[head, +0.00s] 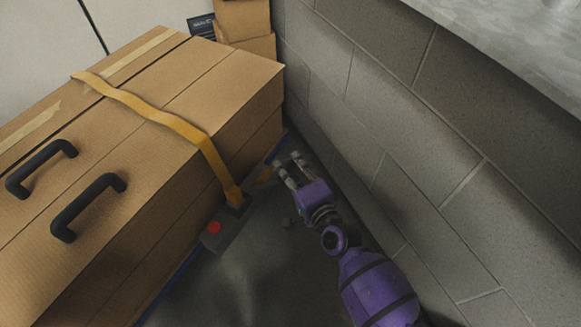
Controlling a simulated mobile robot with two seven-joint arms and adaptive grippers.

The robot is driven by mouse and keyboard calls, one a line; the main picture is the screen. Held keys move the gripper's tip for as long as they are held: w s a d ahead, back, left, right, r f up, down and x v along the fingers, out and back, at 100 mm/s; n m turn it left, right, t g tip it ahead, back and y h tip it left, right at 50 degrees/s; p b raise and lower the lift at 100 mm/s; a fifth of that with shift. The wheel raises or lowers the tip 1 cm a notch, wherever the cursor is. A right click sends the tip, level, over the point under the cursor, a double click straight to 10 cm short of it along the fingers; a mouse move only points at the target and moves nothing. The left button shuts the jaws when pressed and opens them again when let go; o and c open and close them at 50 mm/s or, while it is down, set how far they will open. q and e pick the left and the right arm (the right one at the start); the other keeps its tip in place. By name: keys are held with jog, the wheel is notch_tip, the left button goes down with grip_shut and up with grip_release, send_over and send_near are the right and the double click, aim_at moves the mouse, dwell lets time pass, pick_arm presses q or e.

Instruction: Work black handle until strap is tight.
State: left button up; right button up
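An orange-yellow strap (150,110) runs over the top of a large cardboard box (215,85) and down its right side. Its lower end meets a dark grey ratchet block (220,240) with a red round spot, low beside the box. Two black handles stand on the box top, one at the left (40,168) and one nearer (88,207); I cannot tell whether the ratchet has a separate black handle. My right gripper (288,158) is open, its fingertips apart, right of and beyond the ratchet, between box and wall. It holds nothing visible. My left gripper is out of view.
A grey block wall (400,130) closes off the right side, leaving a narrow floor gap (275,265) beside the box. Smaller cardboard boxes (245,25) stand at the far end. A blue edge (175,280) runs along the box's foot.

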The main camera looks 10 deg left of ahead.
jog(key=shift+o, duration=1.3)
jog(key=shift+f, duration=0.25)
jog(key=shift+r, duration=0.15)
jog(key=v, duration=1.2)
jog(key=shift+a, duration=0.15)
